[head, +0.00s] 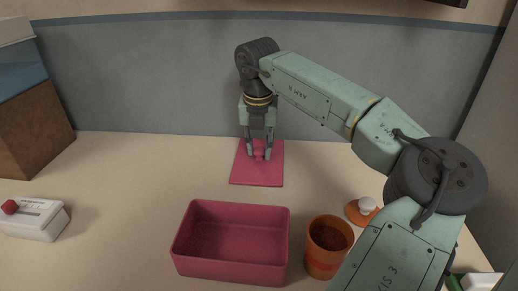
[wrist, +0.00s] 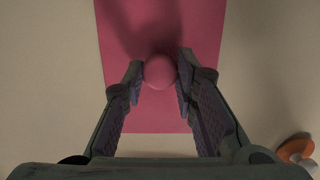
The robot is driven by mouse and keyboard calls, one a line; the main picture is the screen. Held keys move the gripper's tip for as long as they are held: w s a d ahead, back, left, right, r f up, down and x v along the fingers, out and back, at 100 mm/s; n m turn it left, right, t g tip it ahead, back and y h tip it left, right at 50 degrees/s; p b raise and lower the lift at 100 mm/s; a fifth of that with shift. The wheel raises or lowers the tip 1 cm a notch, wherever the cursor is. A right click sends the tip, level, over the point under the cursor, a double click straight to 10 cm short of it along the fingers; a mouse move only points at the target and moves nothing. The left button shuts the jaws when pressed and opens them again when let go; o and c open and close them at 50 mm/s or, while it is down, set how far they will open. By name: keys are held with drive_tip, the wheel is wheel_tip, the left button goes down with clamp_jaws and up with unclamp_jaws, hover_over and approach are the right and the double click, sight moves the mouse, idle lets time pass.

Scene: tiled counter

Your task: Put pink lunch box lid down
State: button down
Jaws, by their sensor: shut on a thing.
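The pink lunch box lid (head: 257,176) is a flat rectangle at the back middle of the counter, behind the box. It looks flat on or very near the counter; I cannot tell if it touches. My gripper (head: 258,155) points down over it and is shut on its round pink knob. In the wrist view the knob (wrist: 160,72) sits between the fingertips, with the lid (wrist: 150,118) spread beneath. The open pink lunch box (head: 233,213) stands in front of the lid, apart from it, and looks empty.
An orange cup (head: 327,246) with dark contents stands right of the box, near an orange lid with a white knob (head: 361,210). A white device with a red knob (head: 32,219) and a brown box (head: 33,128) are at left. The counter left of the pink lid is clear.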

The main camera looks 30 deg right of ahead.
sight(258, 163)
drive_tip(key=shift+f, duration=0.15)
drive_tip(key=c, duration=1.3)
unclamp_jaws()
wheel_tip(258, 163, up, 12)
drive_tip(key=s+a+p, duration=0.1)
drive_tip(key=p, duration=0.5)
drive_tip(key=shift+s+p, duration=0.25)
drive_tip(key=shift+p, duration=0.15)
